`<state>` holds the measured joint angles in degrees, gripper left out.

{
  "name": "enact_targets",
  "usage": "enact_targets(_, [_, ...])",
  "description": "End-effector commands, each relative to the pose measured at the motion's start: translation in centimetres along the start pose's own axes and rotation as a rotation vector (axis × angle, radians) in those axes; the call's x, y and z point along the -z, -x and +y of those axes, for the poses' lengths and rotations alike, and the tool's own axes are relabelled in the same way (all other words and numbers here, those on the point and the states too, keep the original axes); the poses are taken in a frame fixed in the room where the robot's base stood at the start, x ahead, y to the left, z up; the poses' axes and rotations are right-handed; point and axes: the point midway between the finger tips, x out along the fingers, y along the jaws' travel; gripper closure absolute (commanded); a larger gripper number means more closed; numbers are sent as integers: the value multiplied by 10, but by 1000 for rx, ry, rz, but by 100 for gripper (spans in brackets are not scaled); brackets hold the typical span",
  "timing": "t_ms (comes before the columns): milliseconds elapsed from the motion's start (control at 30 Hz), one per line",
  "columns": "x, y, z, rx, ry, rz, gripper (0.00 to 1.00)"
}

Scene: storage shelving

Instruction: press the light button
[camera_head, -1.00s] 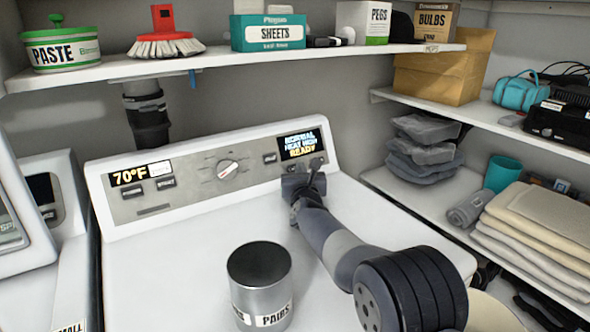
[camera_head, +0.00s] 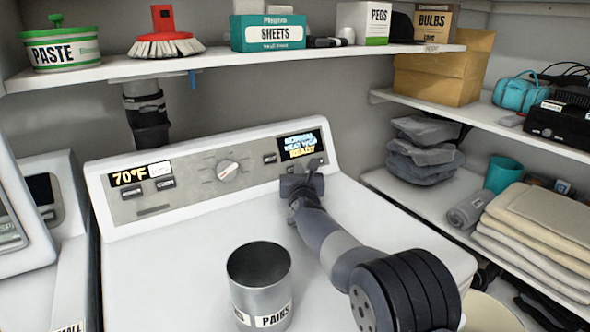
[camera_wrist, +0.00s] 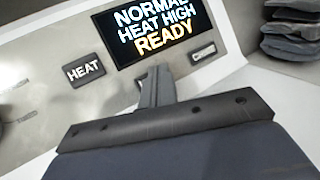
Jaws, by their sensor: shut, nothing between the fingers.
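The white machine's control panel (camera_head: 205,190) carries several buttons. I cannot read which one is the light button. In the wrist view a button marked HEAT (camera_wrist: 83,70) is left of my gripper (camera_wrist: 156,78). A small button (camera_wrist: 203,52) with an unreadable label is to its right, below the display (camera_wrist: 157,28). Part of another button (camera_wrist: 140,79) shows just left of the fingers, which hide the rest. My gripper (camera_head: 313,172) is shut and empty, its tips at the panel under the display. I cannot tell whether they touch it.
A metal can (camera_head: 258,285) marked PAIRS stands on the machine top, left of my arm. A round knob (camera_head: 228,169) is mid-panel. The upper shelf (camera_head: 240,59) overhangs the back. Side shelves (camera_head: 420,195) with folded cloths are on the right. The machine top left of my arm is mostly clear.

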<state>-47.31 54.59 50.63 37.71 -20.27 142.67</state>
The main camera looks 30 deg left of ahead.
Motion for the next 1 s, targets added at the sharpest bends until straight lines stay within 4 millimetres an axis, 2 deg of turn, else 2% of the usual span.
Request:
enact_targets(467, [1, -1, 1, -1, 0, 1, 100])
enact_targets(1000, [-5, 12, -6, 0, 0, 1, 100])
